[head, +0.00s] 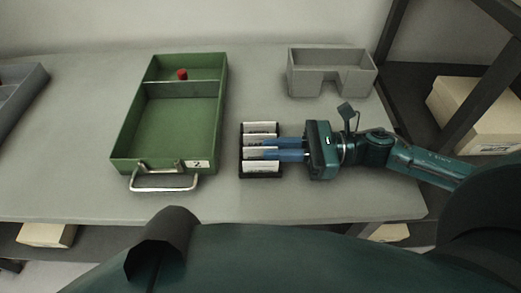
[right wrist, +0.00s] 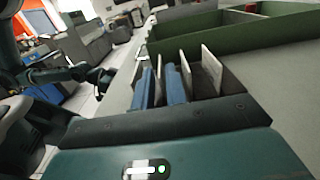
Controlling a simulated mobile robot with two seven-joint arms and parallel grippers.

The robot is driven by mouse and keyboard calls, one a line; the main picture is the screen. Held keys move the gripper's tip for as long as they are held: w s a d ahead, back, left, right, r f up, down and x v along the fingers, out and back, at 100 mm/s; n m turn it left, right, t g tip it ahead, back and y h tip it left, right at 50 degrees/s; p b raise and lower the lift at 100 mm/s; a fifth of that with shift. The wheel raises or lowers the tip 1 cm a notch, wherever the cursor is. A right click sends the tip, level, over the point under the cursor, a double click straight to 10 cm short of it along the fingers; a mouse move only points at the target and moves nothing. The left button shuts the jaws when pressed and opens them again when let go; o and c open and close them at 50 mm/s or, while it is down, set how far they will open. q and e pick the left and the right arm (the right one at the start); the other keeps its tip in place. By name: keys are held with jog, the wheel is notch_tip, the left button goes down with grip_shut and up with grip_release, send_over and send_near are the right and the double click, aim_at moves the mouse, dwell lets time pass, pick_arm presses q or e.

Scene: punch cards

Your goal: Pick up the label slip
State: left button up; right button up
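Several pale slips stand on edge in a small black rack (head: 241,166), and which is the label slip I cannot tell. My right gripper (head: 277,149) reaches in from the right, its two blue fingers over the rack. One pale slip (right wrist: 160,80) stands between the fingers in the right wrist view. The gap is narrow, and whether the fingers press on the slip is unclear. Two more slips stand to the right of the fingers, one close by (right wrist: 186,72) and one farther (right wrist: 211,70). A teal arm, apparently my left, shows at the left, its dark end too small to read.
A green box (head: 178,125) with a divider, a wire handle and a tag marked 2 lies left of the rack, a red piece (head: 182,74) in its back compartment. A grey notched holder (head: 331,72) stands behind my right gripper. A grey tray (head: 20,92) lies far left.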

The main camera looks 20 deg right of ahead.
aim_at(260, 148)
jog(key=x, duration=0.3)
jog(key=shift+w+a+r+p, duration=0.1)
jog(key=shift+w+a+p, duration=0.05)
jog(key=shift+a+p, duration=0.15)
jog(key=shift+d, duration=0.1)
grip_shut()
